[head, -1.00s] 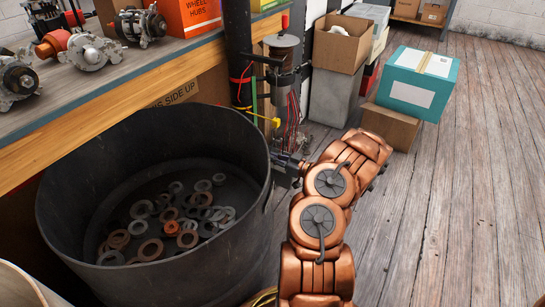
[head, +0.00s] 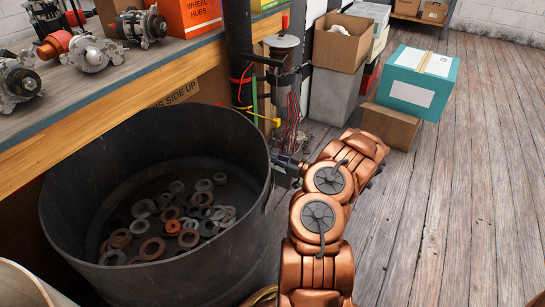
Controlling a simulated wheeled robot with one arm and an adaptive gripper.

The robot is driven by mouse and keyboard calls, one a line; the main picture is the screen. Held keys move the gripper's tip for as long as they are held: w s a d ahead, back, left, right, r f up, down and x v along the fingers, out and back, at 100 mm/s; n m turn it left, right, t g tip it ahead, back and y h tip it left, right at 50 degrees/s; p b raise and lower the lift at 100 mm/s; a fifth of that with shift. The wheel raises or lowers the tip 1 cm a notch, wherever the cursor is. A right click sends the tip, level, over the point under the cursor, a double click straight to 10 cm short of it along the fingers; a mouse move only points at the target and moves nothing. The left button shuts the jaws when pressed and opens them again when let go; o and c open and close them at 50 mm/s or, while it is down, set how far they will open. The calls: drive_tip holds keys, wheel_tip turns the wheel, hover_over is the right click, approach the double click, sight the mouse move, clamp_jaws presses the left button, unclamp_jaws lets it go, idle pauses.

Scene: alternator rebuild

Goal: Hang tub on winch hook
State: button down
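A large dark round tub (head: 75,150) fills the lower left of the head view, its open top facing up. Several loose grey and copper-coloured washers (head: 170,220) lie on its floor. My gripper (head: 280,168) is at the tub's right side, just below the rim; its fingers are mostly hidden, so I cannot tell whether they grip the wall. A spool-like device (head: 283,50), perhaps the winch, is on a dark post behind the tub. A small yellow piece (head: 276,122) shows below it. I cannot make out a hook.
A workbench (head: 110,95) with alternator parts runs along the left, overhanging the tub's far side. An open cardboard box (head: 340,48) and a teal box (head: 420,80) stand at the back. The wooden floor (head: 470,200) at right is clear.

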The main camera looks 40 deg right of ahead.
drive_tip(key=c, duration=1.2)
unclamp_jaws()
drive_tip(key=shift+c, duration=0.2)
drive_tip(key=v, duration=1.2)
